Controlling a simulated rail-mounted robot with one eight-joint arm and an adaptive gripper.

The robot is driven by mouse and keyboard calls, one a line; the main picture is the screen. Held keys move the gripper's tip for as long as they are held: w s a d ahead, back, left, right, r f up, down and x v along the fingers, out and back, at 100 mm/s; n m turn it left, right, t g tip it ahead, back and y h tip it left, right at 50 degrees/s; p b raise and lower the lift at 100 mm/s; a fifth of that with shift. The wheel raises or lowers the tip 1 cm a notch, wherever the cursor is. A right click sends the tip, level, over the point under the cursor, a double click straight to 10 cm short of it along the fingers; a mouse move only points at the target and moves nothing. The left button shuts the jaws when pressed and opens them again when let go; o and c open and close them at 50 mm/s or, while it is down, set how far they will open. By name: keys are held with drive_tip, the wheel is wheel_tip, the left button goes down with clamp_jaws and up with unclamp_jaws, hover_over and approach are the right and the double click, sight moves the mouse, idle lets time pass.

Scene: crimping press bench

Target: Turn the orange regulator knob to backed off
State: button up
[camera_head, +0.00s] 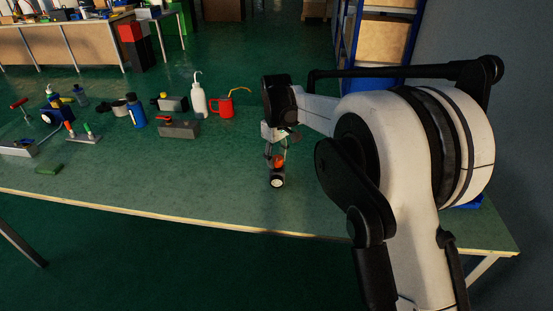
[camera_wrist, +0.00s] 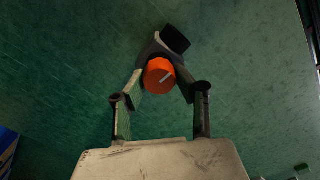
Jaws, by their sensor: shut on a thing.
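In the head view the knob (camera_head: 279,161) shows just above a round white gauge (camera_head: 277,183) facing the front of the bench. My gripper (camera_head: 277,154) reaches down over it from above. In the wrist view my gripper (camera_wrist: 160,84) has one finger on each side of the knob, shut on it. The far fingertips are partly hidden beside the knob.
The green bench top (camera_head: 225,205) is clear around the regulator. To the left stand a red can (camera_head: 222,107), a white bottle (camera_head: 199,100), a grey box with a red part (camera_head: 179,128) and a blue bottle (camera_head: 136,112). A blue shelf rack (camera_head: 351,40) stands behind.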

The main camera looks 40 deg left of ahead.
sight(276, 157)
drive_tip(key=shift+n, duration=0.5)
drive_tip(key=o, duration=1.1)
drive_tip(key=shift+o, duration=0.2)
drive_tip(key=shift+r, duration=0.1)
wheel_tip(276, 157, up, 12)
